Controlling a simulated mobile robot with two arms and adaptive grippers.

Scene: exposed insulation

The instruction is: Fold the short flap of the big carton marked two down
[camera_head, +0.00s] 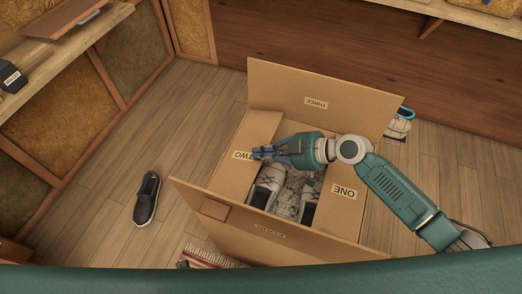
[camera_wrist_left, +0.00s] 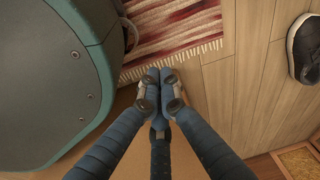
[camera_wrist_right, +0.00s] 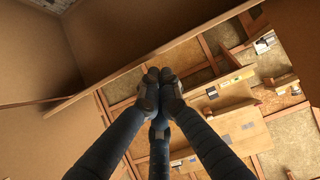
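The big carton stands open on the floor in the head view. Its short flap marked TWO (camera_head: 236,172) is on the left and slants over the left side of the opening. My right gripper (camera_head: 257,153) has its fingertips at the TWO label; I cannot tell whether they touch. The flap marked ONE (camera_head: 343,206) is on the right. The long flap marked THREE (camera_head: 350,112) stands up at the back; another long flap (camera_head: 225,226) is at the front. In the right wrist view the fingers (camera_wrist_right: 160,88) are closed together. My left gripper (camera_wrist_left: 160,88) is shut and empty.
Grey sneakers (camera_head: 267,184) are inside the carton. A dark slip-on shoe (camera_head: 147,199) lies on the floor at left. A fringed red rug (camera_head: 208,259) is in front. A shelf (camera_head: 60,48) runs along the left wall. Floor left of the carton is mostly clear.

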